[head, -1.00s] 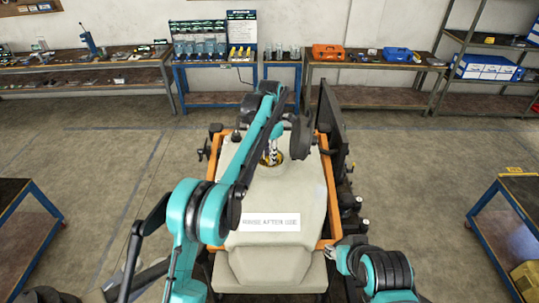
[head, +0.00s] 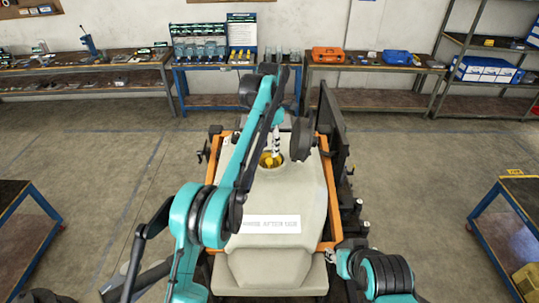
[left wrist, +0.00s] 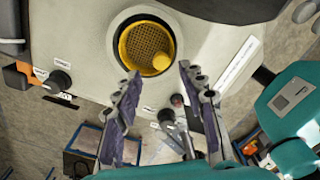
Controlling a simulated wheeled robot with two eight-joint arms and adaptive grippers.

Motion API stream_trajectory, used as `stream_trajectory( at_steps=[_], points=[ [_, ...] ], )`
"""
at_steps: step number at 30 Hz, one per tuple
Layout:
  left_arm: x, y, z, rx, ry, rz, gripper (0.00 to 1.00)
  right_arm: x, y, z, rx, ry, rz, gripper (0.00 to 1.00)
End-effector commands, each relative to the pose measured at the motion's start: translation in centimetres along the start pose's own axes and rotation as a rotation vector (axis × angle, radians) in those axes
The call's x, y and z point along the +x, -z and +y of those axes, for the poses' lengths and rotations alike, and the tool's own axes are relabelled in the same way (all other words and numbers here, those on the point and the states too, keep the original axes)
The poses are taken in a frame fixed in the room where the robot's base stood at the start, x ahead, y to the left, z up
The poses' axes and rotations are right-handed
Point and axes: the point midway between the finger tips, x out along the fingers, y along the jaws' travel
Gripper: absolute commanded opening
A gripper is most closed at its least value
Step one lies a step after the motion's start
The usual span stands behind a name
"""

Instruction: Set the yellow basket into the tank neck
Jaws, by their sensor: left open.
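The yellow basket (head: 267,161) sits inside the round neck (left wrist: 122,26) of the cream tank (head: 275,203). In the left wrist view the basket (left wrist: 143,38) shows its mesh floor and a yellow knob on its right side. Its rim looks to lie within the dark neck ring; whether it is fully seated I cannot tell. My left gripper (head: 276,150) is above the neck. In the left wrist view the left gripper (left wrist: 157,70) is open and empty, its fingers apart from the basket. My right gripper (head: 331,256) is low by the tank's right side, its fingers too small to read.
A dark round lid (head: 301,140) stands open right of the neck. An orange frame (head: 325,160) surrounds the tank, with a dark panel (head: 337,125) on the right. Workbenches (head: 222,65) line the back wall. A side table (head: 515,220) stands at right.

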Motion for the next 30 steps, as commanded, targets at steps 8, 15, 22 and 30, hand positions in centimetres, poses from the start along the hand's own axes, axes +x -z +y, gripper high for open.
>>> stream_trajectory(
  at_steps=[8,15,22,30],
  points=[
    [-2.1,0.0,0.0,0.0,0.0,0.0,0.41,-0.1,0.1,0.0,0.0,0.0,0.0,0.4],
    [-3.0,0.6,0.1,0.042,-0.008,-0.009,0.41,-0.1,0.1,0.0,0.0,0.0,0.0,0.4],
    [-6.9,4.8,-0.1,0.354,-0.081,-0.063,0.41,-0.1,0.1,0.0,0.0,0.0,0.0,0.4],
    [-9.5,12.7,-2.9,0.829,-0.228,-0.088,0.41,-0.1,0.1,0.0,0.0,0.0,0.0,0.4]
  ],
)
